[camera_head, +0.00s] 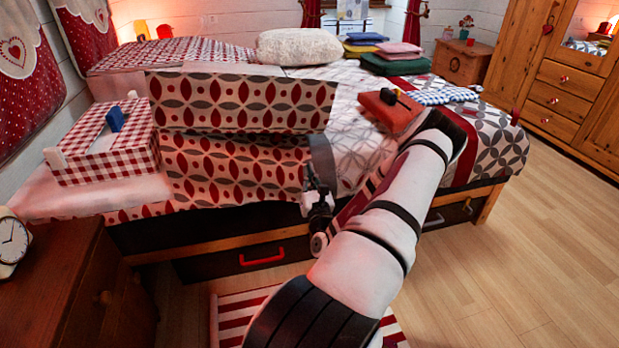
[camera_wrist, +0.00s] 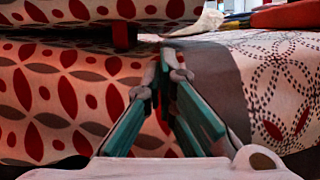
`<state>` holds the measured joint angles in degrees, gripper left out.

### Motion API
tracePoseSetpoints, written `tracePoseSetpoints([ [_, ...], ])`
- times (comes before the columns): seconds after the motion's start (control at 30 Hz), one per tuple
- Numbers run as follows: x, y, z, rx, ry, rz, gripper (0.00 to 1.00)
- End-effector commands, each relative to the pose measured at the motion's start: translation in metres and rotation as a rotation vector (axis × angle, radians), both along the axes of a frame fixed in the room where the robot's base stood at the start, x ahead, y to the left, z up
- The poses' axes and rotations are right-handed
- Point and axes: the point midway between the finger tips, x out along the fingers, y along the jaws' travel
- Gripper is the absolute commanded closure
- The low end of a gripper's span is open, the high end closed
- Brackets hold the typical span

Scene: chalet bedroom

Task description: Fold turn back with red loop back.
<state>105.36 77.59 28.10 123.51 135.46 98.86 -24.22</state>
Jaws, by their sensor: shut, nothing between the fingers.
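The turn-back is a cream cloth panel (camera_head: 240,103) with red and grey leaf shapes, raised along the near side of the bed. More of the same patterned cloth (camera_head: 235,168) hangs below it. In the wrist view, the panel's lower edge (camera_wrist: 90,10) crosses the top, with a dark gap under it. A small red tab (camera_wrist: 124,36), possibly the red loop, hangs from that edge, left of and beyond my fingertips. My gripper (camera_head: 314,180) is beside the panel's right end. In the wrist view its fingers (camera_wrist: 167,72) are shut and empty, apart from the tab.
A checked box (camera_head: 105,165) with a blue item stands left on the bed. An orange folded cloth (camera_head: 392,112) lies right of the panel. A pillow (camera_head: 298,46) and folded stacks lie behind. A nightstand (camera_head: 60,290) is front left. Floor (camera_head: 530,240) is clear at right.

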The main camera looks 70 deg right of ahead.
Motion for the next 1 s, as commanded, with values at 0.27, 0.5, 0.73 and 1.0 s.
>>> tracePoseSetpoints([
  [0.27,0.030,-0.046,0.012,-0.005,-0.001,0.000,1.00],
  [0.5,0.029,-0.053,0.041,-0.003,-0.001,-0.001,1.00],
  [0.73,0.028,-0.053,0.054,-0.001,0.000,0.001,1.00],
  [1.0,0.028,-0.053,0.054,-0.001,0.000,0.001,1.00],
])
